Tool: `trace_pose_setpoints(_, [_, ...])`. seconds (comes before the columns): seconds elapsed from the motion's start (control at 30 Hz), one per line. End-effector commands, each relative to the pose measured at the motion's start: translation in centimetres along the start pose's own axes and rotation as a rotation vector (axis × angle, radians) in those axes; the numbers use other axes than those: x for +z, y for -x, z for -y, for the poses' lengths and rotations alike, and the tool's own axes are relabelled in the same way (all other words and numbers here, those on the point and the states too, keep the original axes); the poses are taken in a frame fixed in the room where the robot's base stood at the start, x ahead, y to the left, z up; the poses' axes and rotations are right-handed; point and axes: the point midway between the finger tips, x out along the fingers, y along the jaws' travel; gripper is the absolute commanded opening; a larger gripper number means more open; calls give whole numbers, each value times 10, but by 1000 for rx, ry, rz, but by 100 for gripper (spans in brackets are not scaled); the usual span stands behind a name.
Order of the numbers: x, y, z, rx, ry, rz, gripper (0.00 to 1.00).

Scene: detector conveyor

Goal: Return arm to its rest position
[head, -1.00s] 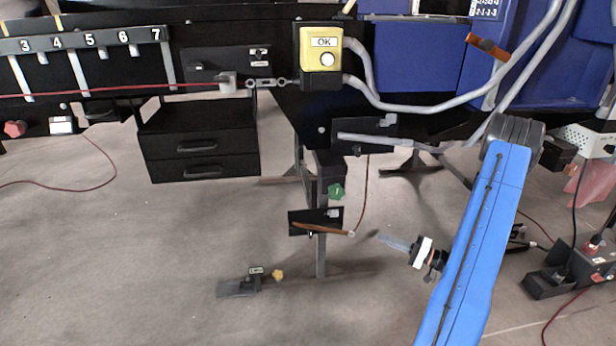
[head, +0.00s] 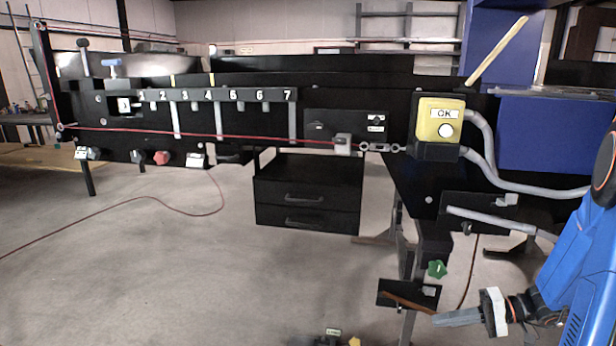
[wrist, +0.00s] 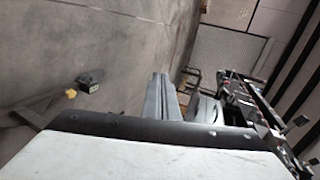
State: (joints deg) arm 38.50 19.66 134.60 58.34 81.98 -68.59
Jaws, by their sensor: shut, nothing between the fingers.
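My blue arm (head: 575,265) is folded at the right edge of the head view. My gripper (head: 440,319) points left from it, with its grey fingers together and nothing between them. It hangs in front of the lower right part of the conveyor frame, close to a small black bracket (head: 408,294) in the picture; I cannot tell if they touch. In the wrist view the grey fingers (wrist: 160,97) show side by side over the floor, beyond a large white surface at the bottom.
The black conveyor (head: 345,75) spans the head view, with a numbered strip (head: 220,95), a red cord and a yellow OK button box (head: 440,118). Grey conduits run right toward my arm. A black drawer unit (head: 308,192) hangs below.

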Motion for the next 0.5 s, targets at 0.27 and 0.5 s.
trace_pose_setpoints(0.27, [49,-23,44,209,13,148,0])
trace_pose_setpoints(0.5, [91,-32,69,405,36,221,0])
